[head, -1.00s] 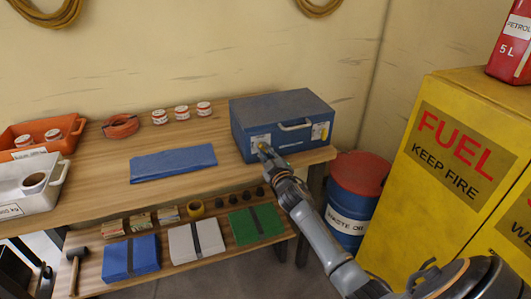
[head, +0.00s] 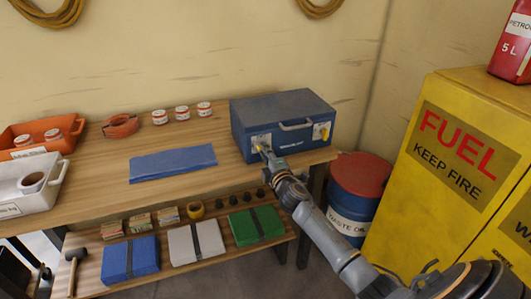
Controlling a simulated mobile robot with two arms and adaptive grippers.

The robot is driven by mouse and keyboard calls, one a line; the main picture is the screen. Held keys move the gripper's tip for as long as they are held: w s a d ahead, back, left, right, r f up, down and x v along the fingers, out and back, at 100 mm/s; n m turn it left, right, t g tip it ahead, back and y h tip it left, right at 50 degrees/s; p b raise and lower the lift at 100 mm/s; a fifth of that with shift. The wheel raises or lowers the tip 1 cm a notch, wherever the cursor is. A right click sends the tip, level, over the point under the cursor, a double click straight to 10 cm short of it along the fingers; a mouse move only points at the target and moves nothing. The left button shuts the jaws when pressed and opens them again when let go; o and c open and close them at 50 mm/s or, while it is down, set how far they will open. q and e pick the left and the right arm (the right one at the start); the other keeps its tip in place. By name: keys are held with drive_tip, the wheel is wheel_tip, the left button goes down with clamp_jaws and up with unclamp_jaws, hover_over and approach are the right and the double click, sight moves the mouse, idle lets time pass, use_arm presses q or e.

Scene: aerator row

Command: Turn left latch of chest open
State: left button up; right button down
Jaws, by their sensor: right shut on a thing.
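A closed blue chest (head: 282,108) stands on the right end of the wooden bench, with a grey handle (head: 296,126) on its front. The left latch (head: 262,140) sits on a pale plate on the chest's front, partly hidden by my gripper. The right latch (head: 323,132) shows a yellow part on a pale plate. My right gripper (head: 266,152) is at the left latch, shut on it; the fingertips are small and partly hidden. My left gripper is not in view.
A blue folded cloth (head: 172,163) lies on the wooden bench (head: 110,180) left of the chest. A waste oil drum (head: 357,190) and a yellow fuel cabinet (head: 455,150) stand to the right. Boxes lie on the lower shelf (head: 180,275).

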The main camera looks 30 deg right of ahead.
drive_tip(key=shift+n, duration=0.5)
drive_tip(key=c, duration=1.4)
unclamp_jaws()
drive_tip(key=shift+o, duration=0.2)
drive_tip(key=v, duration=1.2)
drive_tip(key=shift+f, duration=0.1)
